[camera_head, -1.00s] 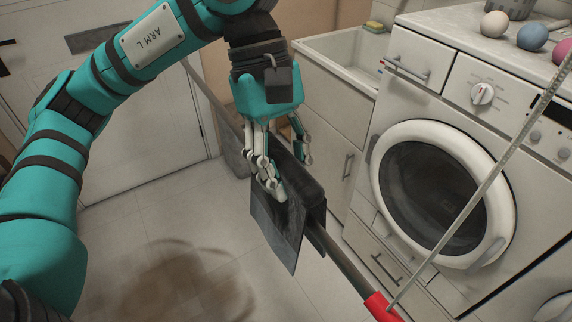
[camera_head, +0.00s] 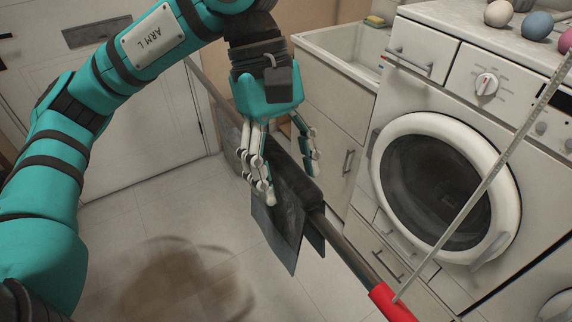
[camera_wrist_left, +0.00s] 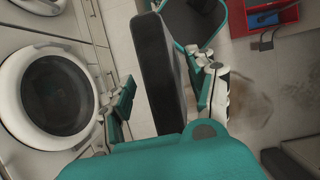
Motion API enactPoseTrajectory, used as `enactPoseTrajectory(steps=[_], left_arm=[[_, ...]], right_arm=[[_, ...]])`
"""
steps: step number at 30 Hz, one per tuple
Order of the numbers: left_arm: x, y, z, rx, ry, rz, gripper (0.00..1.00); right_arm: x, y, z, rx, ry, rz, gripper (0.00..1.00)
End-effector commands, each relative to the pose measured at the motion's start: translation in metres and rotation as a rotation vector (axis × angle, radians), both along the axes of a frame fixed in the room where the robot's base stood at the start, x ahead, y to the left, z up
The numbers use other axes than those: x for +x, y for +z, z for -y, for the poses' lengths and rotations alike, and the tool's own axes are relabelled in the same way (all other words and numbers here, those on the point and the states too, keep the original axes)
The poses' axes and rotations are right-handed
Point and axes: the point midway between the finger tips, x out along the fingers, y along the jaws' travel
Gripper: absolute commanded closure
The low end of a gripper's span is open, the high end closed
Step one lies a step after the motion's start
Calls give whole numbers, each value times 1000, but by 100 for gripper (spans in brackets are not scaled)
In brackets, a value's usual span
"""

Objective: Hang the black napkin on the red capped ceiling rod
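The black napkin (camera_head: 277,225) is draped over the rod (camera_head: 345,250), with one flap hanging on each side. The rod slants across the head view and ends in a red cap (camera_head: 391,303) at the lower right. My left gripper (camera_head: 290,180) is open above the rod, its fingers spread on both sides of the napkin. In the left wrist view the napkin (camera_wrist_left: 158,65) runs as a dark band between the parted fingers of my left gripper (camera_wrist_left: 166,108). A gap shows at the left finger; contact on the right side is unclear. My right gripper is out of view.
A thin cord (camera_head: 490,178) rises from the rod near the red cap. A washing machine (camera_head: 455,105) and a sink cabinet (camera_head: 330,130) stand to the right. Another dark cloth (camera_head: 229,132) hangs farther back along the rod. Open floor lies below left.

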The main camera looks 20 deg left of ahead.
Motion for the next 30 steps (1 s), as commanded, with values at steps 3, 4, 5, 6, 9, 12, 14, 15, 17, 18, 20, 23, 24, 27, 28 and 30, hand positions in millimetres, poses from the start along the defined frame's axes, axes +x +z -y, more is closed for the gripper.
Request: enactPoseTrajectory(steps=[3,4,5,6,9,12,14,15,17,18,20,23,24,27,28,30], left_arm=[[0,0,0,0,0,0,42],[0,0,0,0,0,0,42],[0,0,0,0,0,0,42],[0,0,0,0,0,0,42],[2,5,-1,0,1,0,42],[5,16,-5,-1,2,1,42],[7,27,-8,-1,2,3,42],[9,35,-11,-3,2,2,42],[13,48,-15,-4,2,3,42],[14,57,-18,-3,2,2,42],[18,69,-22,-2,2,3,42],[22,88,-28,-3,0,2,42],[23,92,-30,2,3,3,42],[26,102,-34,2,1,2,42],[26,104,-34,2,2,1,42],[27,108,-36,1,0,2,42]], right_arm=[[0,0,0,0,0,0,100],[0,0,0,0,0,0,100],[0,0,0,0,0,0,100],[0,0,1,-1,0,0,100],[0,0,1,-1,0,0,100],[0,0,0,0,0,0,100],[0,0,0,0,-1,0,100],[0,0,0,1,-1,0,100],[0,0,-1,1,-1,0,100],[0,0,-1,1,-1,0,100],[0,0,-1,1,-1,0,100],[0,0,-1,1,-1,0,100],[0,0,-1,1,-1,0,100],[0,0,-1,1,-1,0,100],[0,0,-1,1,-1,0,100],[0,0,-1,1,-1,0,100]])
